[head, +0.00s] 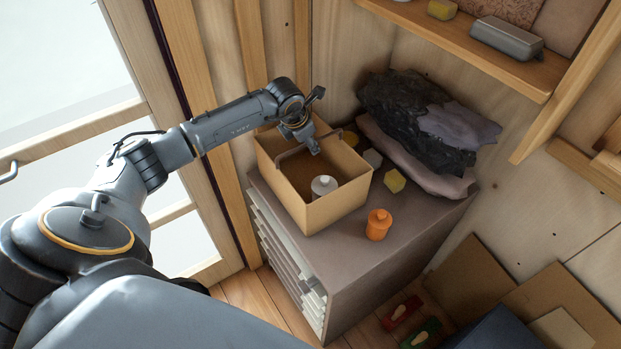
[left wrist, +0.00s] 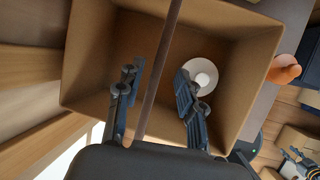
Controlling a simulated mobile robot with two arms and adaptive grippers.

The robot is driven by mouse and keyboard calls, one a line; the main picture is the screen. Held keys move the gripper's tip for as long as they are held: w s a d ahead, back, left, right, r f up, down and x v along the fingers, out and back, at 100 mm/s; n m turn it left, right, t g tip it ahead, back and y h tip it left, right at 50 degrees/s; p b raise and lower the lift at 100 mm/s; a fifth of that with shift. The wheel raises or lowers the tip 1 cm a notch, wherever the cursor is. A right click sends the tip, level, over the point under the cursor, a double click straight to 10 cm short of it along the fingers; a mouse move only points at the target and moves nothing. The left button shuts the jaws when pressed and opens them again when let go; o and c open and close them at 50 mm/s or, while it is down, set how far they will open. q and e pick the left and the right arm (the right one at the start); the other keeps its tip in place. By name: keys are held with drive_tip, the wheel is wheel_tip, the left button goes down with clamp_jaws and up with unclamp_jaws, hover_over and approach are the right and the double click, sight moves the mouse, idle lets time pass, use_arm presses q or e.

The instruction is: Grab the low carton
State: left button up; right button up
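The low carton (head: 337,208) is an open tan box on top of the grey cabinet. A thin brown strip, looking like a handle, runs across its opening; it shows in the left wrist view (left wrist: 160,75). A white round lidded pot (head: 324,186) is inside the carton. My left gripper (head: 315,149) reaches down over the carton opening. In the left wrist view its two fingers (left wrist: 159,82) are apart, one on each side of the strip, with gaps.
An orange jar (head: 378,226) stands on the cabinet top (head: 345,262) right of the carton. Yellow and grey blocks (head: 394,181) and dark and pink cloth bundles (head: 425,115) lie behind. A wall shelf (head: 470,48) is above right. A window is at left.

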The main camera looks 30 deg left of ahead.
use_arm(q)
drive_tip(key=shift+f+b, duration=0.15)
drive_tip(key=shift+b, duration=0.15)
idle(0.4)
clamp_jaws()
